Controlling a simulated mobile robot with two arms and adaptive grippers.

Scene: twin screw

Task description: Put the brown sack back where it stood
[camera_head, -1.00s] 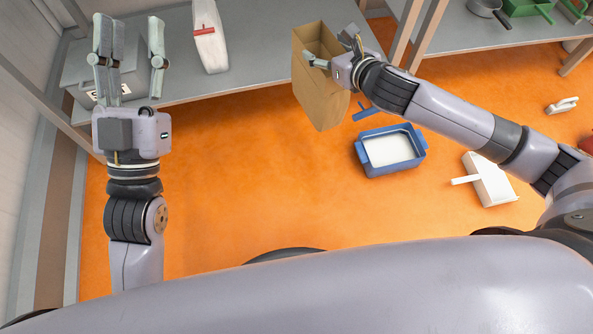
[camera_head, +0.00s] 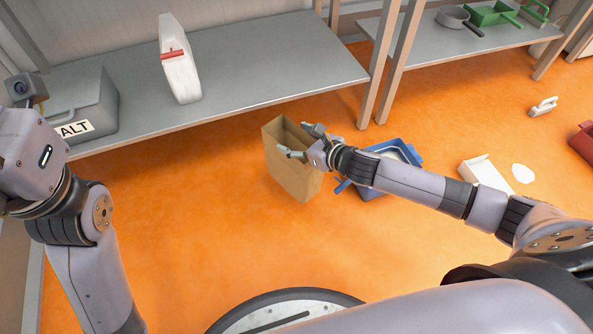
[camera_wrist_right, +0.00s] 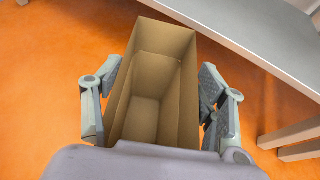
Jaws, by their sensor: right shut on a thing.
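The brown sack (camera_head: 290,171) is an open-topped, upright, box-like paper bag, seen in the head view in front of the shelf over the orange floor. My right gripper (camera_head: 303,143) is shut on its upper part. In the right wrist view the fingers (camera_wrist_right: 158,108) lie on both sides of the sack (camera_wrist_right: 153,90), and its inside looks empty. I cannot tell whether its bottom touches the floor. My left arm is at the left edge of the head view; its fingers are out of the picture.
A blue tub (camera_head: 405,152) stands just right of the sack, partly behind my arm. A white box (camera_head: 485,172) and a white puddle-like patch (camera_head: 523,173) lie further right.

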